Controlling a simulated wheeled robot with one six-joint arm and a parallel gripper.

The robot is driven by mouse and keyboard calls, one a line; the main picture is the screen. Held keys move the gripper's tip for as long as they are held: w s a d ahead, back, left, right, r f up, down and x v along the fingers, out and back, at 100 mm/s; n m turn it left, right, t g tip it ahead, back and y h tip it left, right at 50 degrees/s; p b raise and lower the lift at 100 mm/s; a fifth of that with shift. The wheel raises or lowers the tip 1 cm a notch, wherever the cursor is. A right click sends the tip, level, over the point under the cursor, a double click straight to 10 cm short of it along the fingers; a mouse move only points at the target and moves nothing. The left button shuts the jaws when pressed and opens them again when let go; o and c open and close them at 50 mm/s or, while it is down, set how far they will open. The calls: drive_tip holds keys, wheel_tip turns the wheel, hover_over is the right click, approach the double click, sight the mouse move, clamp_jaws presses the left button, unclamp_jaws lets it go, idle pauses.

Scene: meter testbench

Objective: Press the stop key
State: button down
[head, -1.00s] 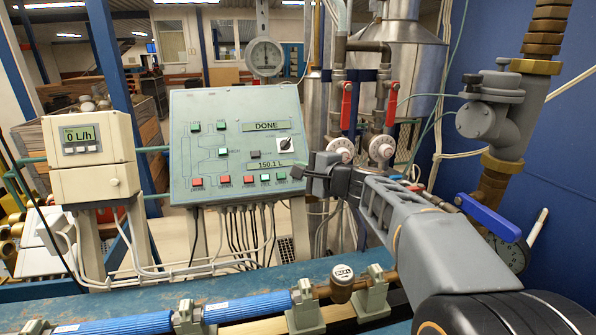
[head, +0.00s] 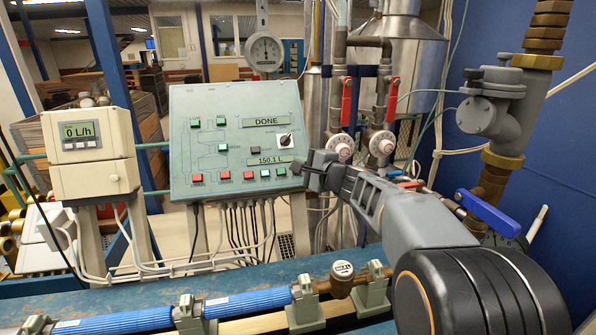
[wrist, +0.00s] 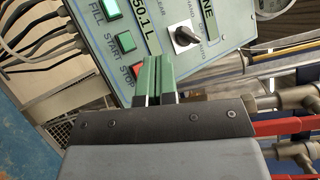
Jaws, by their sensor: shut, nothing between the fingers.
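The stop key is a red square button (wrist: 136,70) labelled STOP in the wrist view, on the grey-green control panel (head: 206,105). It is the last key of the lower row, after the green START key (wrist: 126,41) and green FILL key (wrist: 110,10). In the head view my gripper covers the stop key. My gripper (head: 297,168) is shut and empty, its tips at the panel's lower right corner. In the wrist view the fingertips (wrist: 157,62) are right beside the stop key. I cannot tell whether they touch the panel.
A black-and-white rotary switch (head: 285,141) sits above the lower key row. Displays read DONE (head: 265,121) and 150.1 L (head: 270,160). Red-handled valves (head: 346,100) and pipes stand right of the panel. A blue bench with a pipe (head: 245,305) lies below.

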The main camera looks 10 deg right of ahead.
drive_tip(key=shift+w+f+b, duration=1)
drive_tip(key=shift+w+f, duration=0.45)
drive_tip(key=shift+w, duration=0.15)
drive_tip(key=shift+w+f, duration=0.1)
idle(1.1)
drive_tip(key=shift+w+f+b, duration=0.2)
drive_tip(key=shift+w+b, duration=0.05)
drive_tip(key=shift+b, duration=0.3)
drive_tip(key=shift+w+f+b, duration=0.25)
drive_tip(key=shift+b, duration=0.15)
idle(0.5)
drive_tip(key=shift+s+r, duration=0.1)
idle(0.3)
drive_tip(key=shift+s+r, duration=0.45)
